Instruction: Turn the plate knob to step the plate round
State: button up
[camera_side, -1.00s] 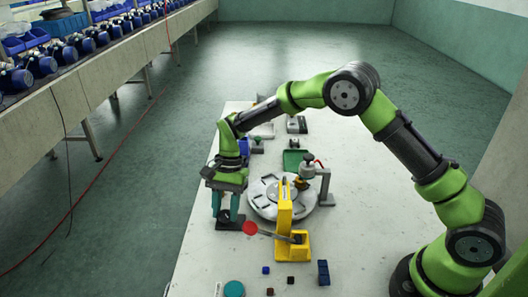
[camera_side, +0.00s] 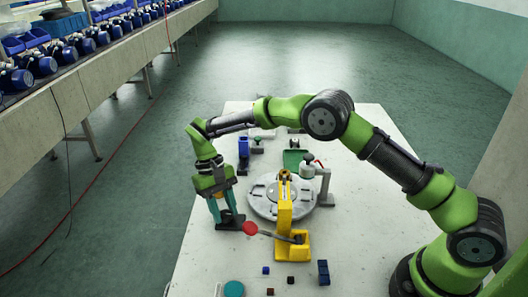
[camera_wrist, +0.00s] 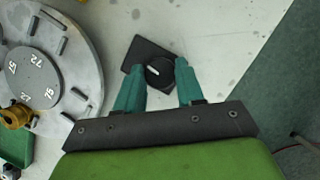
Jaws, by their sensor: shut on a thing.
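The plate knob (camera_wrist: 160,71) is a round black knob with a white pointer line on a dark base plate (camera_wrist: 137,50). In the wrist view it sits between the tips of my gripper (camera_wrist: 160,80), whose teal fingers are shut on it. In the side view my gripper (camera_side: 222,212) comes down on the knob's base (camera_side: 231,222), left of the plate; the fingers hide most of the knob there. The round grey plate (camera_side: 262,203) has slots near its rim and a numbered centre disc (camera_wrist: 33,78). It lies flat beside the knob, apart from my gripper.
A yellow lever stand (camera_side: 285,215) with a red-ended handle (camera_side: 250,228) stands in front of the plate, close to my gripper. A grey post (camera_side: 325,185) stands at the plate's right. Small blue and dark blocks (camera_side: 323,272) lie at the front.

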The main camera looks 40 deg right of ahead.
jog(key=shift+n+h, duration=0.3)
jog(key=shift+n, duration=0.3)
jog(key=o, duration=1)
jog(key=shift+w+r, duration=0.1)
jog(key=shift+r, duration=0.05)
jog(key=shift+v, duration=3.6)
